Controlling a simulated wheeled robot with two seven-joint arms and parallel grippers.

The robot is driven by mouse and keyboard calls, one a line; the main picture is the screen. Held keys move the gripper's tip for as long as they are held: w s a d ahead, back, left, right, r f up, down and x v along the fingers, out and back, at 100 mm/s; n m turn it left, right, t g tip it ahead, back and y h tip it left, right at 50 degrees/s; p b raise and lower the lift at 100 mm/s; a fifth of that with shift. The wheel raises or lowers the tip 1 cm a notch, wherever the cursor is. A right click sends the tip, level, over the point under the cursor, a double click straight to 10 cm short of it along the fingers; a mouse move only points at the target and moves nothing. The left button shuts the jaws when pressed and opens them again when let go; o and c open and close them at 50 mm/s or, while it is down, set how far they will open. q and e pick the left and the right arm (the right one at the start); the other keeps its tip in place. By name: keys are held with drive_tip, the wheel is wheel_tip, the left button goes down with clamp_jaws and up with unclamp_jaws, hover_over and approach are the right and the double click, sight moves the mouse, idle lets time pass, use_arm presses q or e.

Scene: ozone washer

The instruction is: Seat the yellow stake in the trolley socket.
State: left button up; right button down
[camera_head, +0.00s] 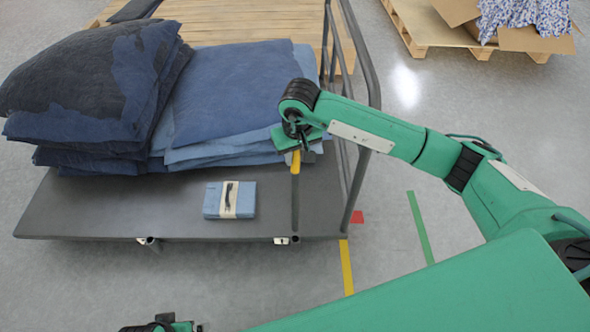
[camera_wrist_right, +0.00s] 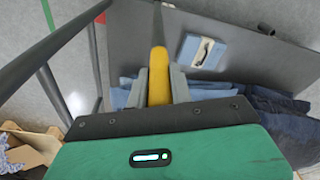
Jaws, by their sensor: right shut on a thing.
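The stake (camera_head: 295,163) has a yellow upper part and a dark grey shaft, and it stands close to upright over the trolley's front edge. My right gripper (camera_head: 298,147) is shut on its yellow part; the right wrist view shows the yellow part (camera_wrist_right: 159,75) between the two fingers (camera_wrist_right: 157,90). The shaft's lower end appears close to the front-edge socket (camera_head: 294,239), beside a pale plate; I cannot tell whether it is inside. Another socket (camera_head: 149,242) shows further left on the trolley (camera_head: 110,213). My left gripper (camera_head: 163,326) is only partly in view at the bottom edge.
Stacks of dark blue (camera_head: 95,85) and lighter blue cloth (camera_head: 235,85) fill the trolley's back. A banded blue bundle (camera_head: 212,199) lies on the deck. A tubular rail (camera_head: 362,150) stands close right of the stake.

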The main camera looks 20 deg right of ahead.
sight(295, 169)
drive_tip(key=shift+f, duration=2.9)
use_arm(q)
drive_tip(key=shift+r, duration=0.15)
drive_tip(key=shift+s, duration=0.1)
use_arm(e)
drive_tip(key=shift+f, duration=0.1)
